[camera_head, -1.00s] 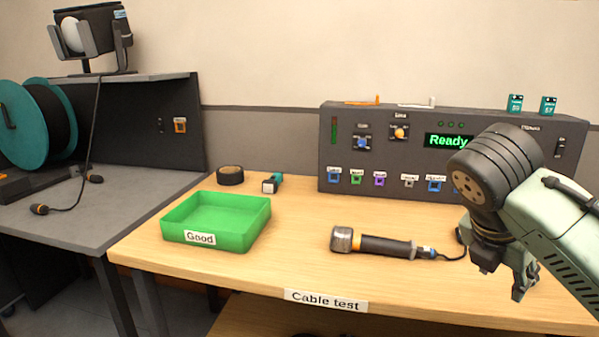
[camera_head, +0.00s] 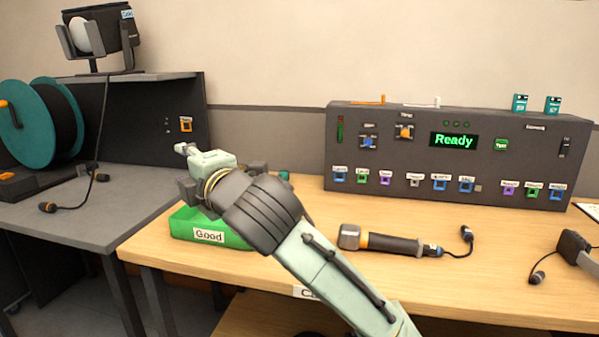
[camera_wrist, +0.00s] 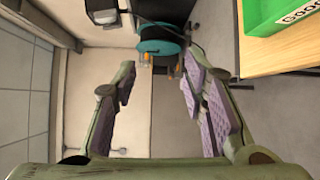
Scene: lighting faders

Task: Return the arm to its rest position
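My arm (camera_head: 325,270) reaches from the lower right up across the front of the table in the head view. My gripper is at its end, over the left side of the green "Good" tray (camera_head: 213,238), and mostly hidden behind my wrist there. In the wrist view my gripper (camera_wrist: 158,85) is open, with its two purple-padded fingers wide apart and nothing between them. The wrist view looks across toward the teal cable reel (camera_wrist: 160,47), and the green tray (camera_wrist: 262,18) shows at the upper right.
A microphone (camera_head: 385,243) with a short cable lies on the wooden table (camera_head: 480,285). The grey test panel (camera_head: 400,150) at the back reads "Ready". A dark side bench (camera_head: 75,225) with the teal reel (camera_head: 25,130) stands left. A dark object (camera_head: 578,248) sits at the right edge.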

